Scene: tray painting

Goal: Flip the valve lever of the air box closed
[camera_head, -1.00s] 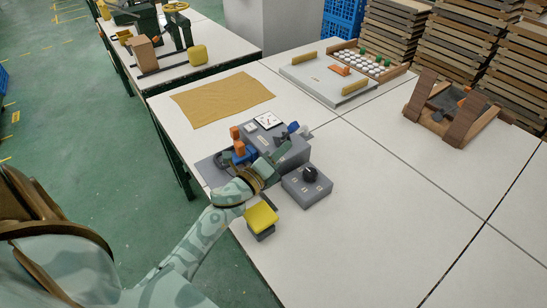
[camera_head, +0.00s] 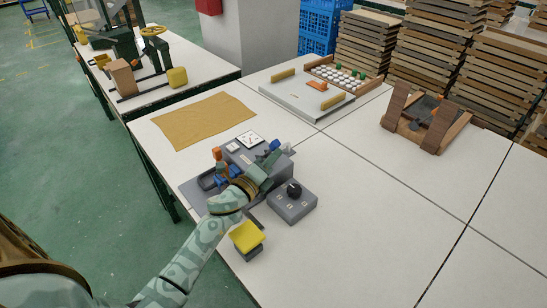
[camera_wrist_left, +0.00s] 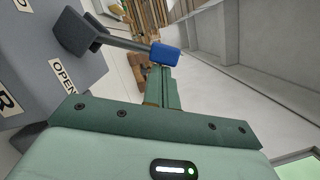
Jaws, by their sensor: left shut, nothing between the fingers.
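The grey air box (camera_head: 236,152) stands near the table's left edge, with a white gauge on top. Its valve lever (camera_head: 274,145) shows a blue tip at the box's right end. In the left wrist view the lever (camera_wrist_left: 128,43) runs from a dark hub on the box face to a blue grip (camera_wrist_left: 165,54), with an "OPEN" label below the hub. My left gripper (camera_head: 277,157) is shut and empty, its fingertips right beside the blue grip. I cannot tell whether they touch. The gripper and forearm hide part of the box. My right gripper is not in view.
A grey knob box (camera_head: 292,207) stands close to the right of my gripper, and a yellow-topped block (camera_head: 247,236) stands in front. A tan cloth (camera_head: 190,122) lies behind. The table's right front is clear.

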